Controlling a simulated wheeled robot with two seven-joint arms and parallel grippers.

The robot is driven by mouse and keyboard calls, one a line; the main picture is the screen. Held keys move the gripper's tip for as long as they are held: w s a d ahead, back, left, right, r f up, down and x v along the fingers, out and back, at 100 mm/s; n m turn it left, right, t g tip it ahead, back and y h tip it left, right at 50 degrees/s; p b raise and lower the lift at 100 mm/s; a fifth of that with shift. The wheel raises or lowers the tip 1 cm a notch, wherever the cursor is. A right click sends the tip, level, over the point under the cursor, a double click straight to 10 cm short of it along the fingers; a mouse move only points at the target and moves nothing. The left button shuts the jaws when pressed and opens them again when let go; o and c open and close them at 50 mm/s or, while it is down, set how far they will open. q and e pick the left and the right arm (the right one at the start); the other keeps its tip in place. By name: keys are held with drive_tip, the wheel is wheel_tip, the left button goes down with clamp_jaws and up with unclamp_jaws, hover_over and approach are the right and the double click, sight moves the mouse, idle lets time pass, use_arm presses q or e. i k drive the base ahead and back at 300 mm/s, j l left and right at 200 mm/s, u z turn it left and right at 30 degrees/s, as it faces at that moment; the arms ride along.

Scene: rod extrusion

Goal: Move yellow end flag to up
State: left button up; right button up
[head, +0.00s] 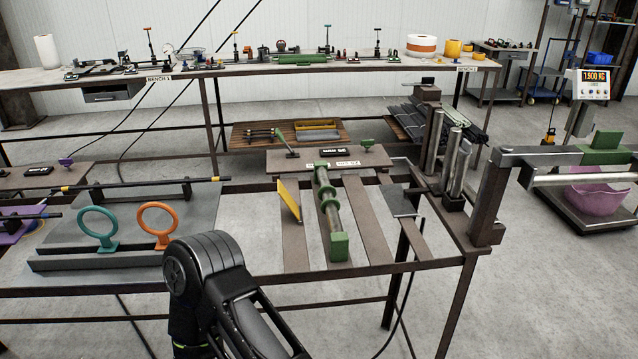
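The yellow end flag (288,200) looks to be the flat yellow plate beside the left of the green-ended rod fixture (331,205) on the bench. It stands at a slant, its upper end toward the left and its lower end near a brown slat. How it is mounted is too small to tell. A black arm link of mine shows at the bottom of the view, in front of the bench and apart from the flag. Neither gripper is in view.
A teal ring (98,228) and an orange ring (158,224) stand on a grey plate to the left. Upright metal rods (447,158) and a dark post (490,205) rise at the right. Open gaps lie between the brown slats (368,225).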

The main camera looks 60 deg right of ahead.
sight(296, 209)
drive_tip(key=l+z, duration=0.2)
drive_tip(key=z, duration=1.55)
